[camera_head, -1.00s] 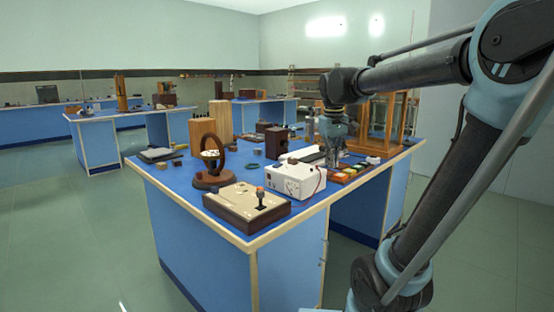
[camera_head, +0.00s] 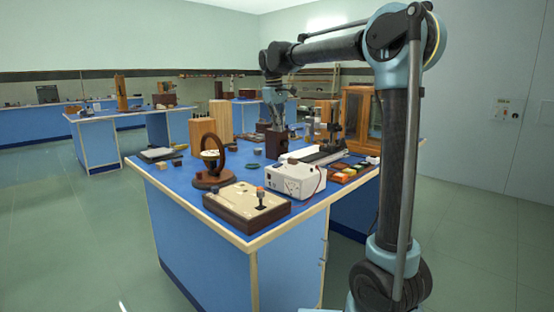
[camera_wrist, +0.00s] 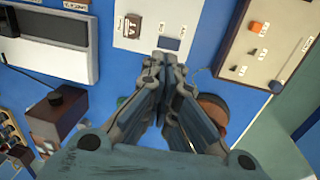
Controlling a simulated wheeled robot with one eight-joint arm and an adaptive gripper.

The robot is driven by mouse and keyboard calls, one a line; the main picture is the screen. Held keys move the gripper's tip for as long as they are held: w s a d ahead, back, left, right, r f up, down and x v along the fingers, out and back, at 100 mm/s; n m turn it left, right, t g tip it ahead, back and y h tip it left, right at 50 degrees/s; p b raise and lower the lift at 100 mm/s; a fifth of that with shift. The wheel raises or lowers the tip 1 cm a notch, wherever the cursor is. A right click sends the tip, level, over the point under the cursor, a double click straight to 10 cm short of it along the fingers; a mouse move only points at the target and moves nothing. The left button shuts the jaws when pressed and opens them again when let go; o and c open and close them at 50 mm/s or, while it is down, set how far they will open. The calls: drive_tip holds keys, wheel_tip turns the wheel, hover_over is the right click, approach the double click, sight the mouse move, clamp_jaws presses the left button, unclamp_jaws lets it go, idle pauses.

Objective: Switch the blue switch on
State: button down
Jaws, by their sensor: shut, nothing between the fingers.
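My gripper (camera_head: 276,126) is shut and empty, pointing down above the blue bench top behind the white box. In the wrist view its fingertips (camera_wrist: 165,58) meet just below that box's edge in the picture, with no clear contact. The white box (camera_head: 297,182) also shows at the top of the wrist view (camera_wrist: 125,40). On it are a dark blue rectangular piece (camera_wrist: 172,44), which may be the blue switch, and a small dark-framed part (camera_wrist: 132,25). Its on or off position cannot be told.
A beige-topped brown box (camera_head: 240,208) with an orange knob (camera_wrist: 256,27) and black levers stands at the bench's front. A dark box (camera_wrist: 57,108) and wooden blocks are near my gripper. The front left floor is clear.

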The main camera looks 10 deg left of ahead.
sight(278, 165)
drive_tip(key=shift+w+a+r, duration=0.1)
drive_tip(key=shift+w+a, duration=0.15)
drive_tip(key=shift+a, duration=0.25)
drive_tip(key=shift+w+a+r, duration=0.1)
drive_tip(key=shift+w+a, duration=0.1)
drive_tip(key=shift+a, duration=0.3)
drive_tip(key=shift+f, duration=0.1)
drive_tip(key=f, duration=0.4)
drive_tip(key=w+f, duration=0.1)
drive_tip(key=f, duration=0.4)
drive_tip(key=d+f, duration=0.1)
drive_tip(key=f, duration=0.3)
drive_tip(key=shift+w+d+f, duration=0.1)
drive_tip(key=shift+w+f, duration=0.15)
drive_tip(key=shift+f, duration=0.15)
